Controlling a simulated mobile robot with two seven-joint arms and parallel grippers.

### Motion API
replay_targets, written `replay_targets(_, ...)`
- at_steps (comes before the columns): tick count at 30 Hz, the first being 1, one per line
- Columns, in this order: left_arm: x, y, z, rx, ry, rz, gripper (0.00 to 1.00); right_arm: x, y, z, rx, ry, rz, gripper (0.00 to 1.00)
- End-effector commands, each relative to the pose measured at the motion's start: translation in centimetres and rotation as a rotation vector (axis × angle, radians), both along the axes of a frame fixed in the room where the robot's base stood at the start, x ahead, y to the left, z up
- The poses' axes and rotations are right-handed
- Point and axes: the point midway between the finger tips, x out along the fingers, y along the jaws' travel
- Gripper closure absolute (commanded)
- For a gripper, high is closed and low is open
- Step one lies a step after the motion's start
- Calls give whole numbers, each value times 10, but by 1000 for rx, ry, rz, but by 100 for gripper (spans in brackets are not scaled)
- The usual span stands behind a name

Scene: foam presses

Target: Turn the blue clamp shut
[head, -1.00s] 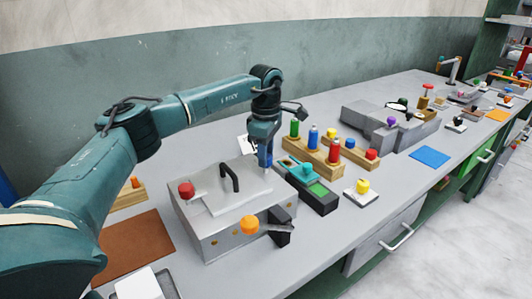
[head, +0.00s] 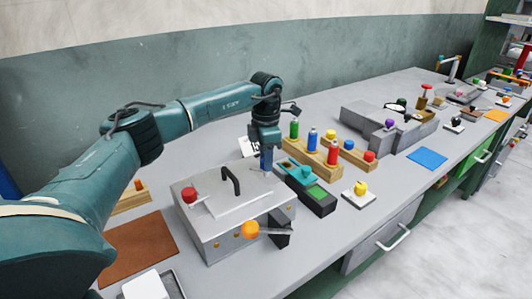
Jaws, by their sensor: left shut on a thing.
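My left gripper (head: 266,158) points down at the back right corner of the nearest grey metal press (head: 228,218). It is shut on the blue clamp (head: 267,160), of which only a small blue part shows between and below the fingers; its turn angle cannot be told. The press has a flat lid with a black handle (head: 230,181), a red knob (head: 189,194) at the lid's left and an orange knob (head: 250,229) on the front. My right gripper is not in view.
A black and teal box with a green panel (head: 317,192) stands close right of the gripper. Beyond it is a wooden rack with green, blue and red bottles (head: 313,143). A yellow knob on a white plate (head: 361,189) and a brown mat (head: 139,248) lie on the bench.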

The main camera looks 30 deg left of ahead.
Motion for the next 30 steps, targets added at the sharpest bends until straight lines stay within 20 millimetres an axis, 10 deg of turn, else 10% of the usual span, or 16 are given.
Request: replay_targets(30, 1, 0, 2, -1, -2, 852, 92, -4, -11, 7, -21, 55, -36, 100)
